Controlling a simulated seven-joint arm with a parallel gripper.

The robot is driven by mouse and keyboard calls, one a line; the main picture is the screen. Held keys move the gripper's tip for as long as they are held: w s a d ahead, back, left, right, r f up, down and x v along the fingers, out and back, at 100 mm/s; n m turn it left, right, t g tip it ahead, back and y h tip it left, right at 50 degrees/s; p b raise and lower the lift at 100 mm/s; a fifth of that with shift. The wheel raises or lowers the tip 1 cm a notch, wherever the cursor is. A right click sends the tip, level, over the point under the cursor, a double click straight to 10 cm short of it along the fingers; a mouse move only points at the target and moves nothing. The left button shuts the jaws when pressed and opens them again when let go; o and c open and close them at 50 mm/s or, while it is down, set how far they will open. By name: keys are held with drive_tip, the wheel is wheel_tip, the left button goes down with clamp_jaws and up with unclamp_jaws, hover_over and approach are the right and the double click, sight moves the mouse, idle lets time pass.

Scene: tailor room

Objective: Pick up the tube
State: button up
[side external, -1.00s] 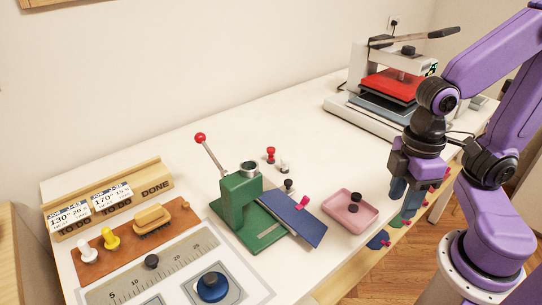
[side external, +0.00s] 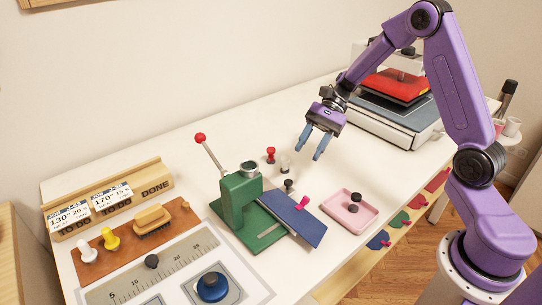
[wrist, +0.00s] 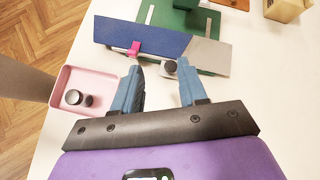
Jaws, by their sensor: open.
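The small clear-and-white piece with a grey top (side external: 285,163) looks most like the tube, though it is too small to be certain. It stands upright on the white table, between a red piece and a black piece. My gripper (side external: 310,152) is open and empty, pointing down above the table, to the right of the piece in the side view. In the wrist view my gripper (wrist: 160,75) has its fingers spread apart.
A red piece (side external: 270,155) and a black piece (side external: 289,185) stand close by. The green press (side external: 240,200) with its blue plate (side external: 293,217) is at left. A pink tray (side external: 335,210) holds dark knobs. A heat press (side external: 395,110) stands behind at right.

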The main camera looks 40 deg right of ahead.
drive_tip(key=w+d+f+m+t+y, duration=0.2)
drive_tip(key=w+d+m+t, duration=0.1)
drive_tip(key=w+d+m, duration=0.25)
drive_tip(key=m+t, duration=0.4)
approach(271, 149)
drive_tip(key=x, duration=0.3)
drive_tip(key=f+x, duration=0.1)
drive_tip(key=x, duration=0.1)
drive_tip(key=shift+d, duration=0.25)
drive_tip(key=shift+r+x, duration=0.1)
drive_tip(key=shift+x, duration=1.25)
drive_tip(key=shift+r+x, duration=0.15)
drive_tip(key=shift+x, duration=1.2)
drive_tip(key=shift+a, duration=0.1)
drive_tip(key=c, duration=0.7)
